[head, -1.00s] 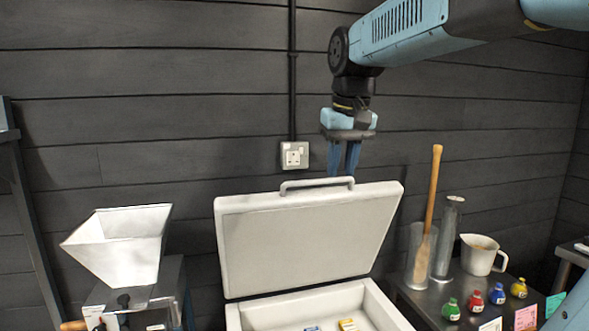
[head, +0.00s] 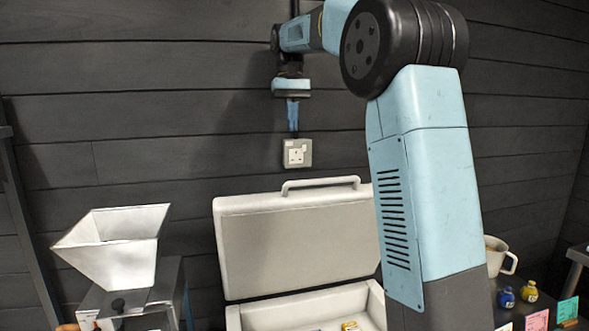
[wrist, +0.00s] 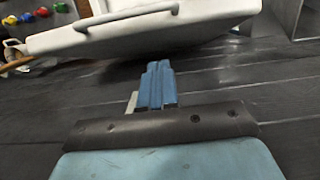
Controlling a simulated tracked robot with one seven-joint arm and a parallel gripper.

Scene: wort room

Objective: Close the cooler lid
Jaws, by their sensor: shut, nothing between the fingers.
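The cooler lid (head: 297,243) stands open and upright, its pale inner face toward the head camera. A grey handle (head: 320,185) runs along its top edge. The cooler body (head: 300,312) is below it, with small blue and yellow items inside; its lower part is cut off by the picture. My gripper (head: 293,125) is shut and empty, pointing down near the wall, above and apart from the handle. In the wrist view the shut fingers (wrist: 158,68) point toward the lid (wrist: 130,35) and its handle (wrist: 125,16), with a gap between.
A wall socket (head: 297,153) is just below my gripper on the dark plank wall. A metal hopper (head: 115,245) stands left of the cooler. On the right, a jug (head: 497,256) and small bottles (head: 529,292) stand on a bench, partly behind my arm.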

